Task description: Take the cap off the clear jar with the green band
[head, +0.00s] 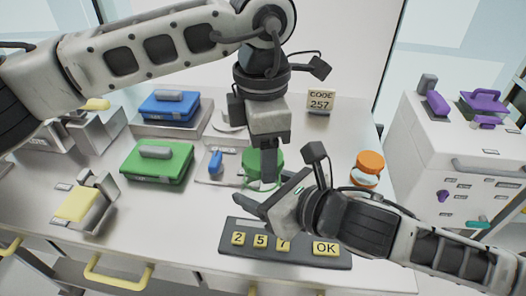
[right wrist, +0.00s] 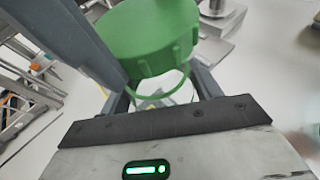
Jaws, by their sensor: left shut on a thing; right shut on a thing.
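The clear jar with the green band (head: 256,186) stands near the middle of the table, mostly hidden by my grippers. Its green cap (head: 250,158) shows behind my left gripper and fills the upper middle of the right wrist view (right wrist: 145,35). My left gripper (head: 268,168) points down from above and is shut on the cap. My right gripper (head: 262,197) comes from the lower right and is shut on the jar, below the cap. In the right wrist view the green band (right wrist: 172,88) shows under the cap. I cannot tell whether the cap is loose.
An orange-lidded jar (head: 368,163) stands to the right. A keypad (head: 285,258) lies in front. A green case (head: 157,162), a blue case (head: 169,106) and a yellow-topped block (head: 77,204) stand left. A code sign (head: 321,102) stands behind.

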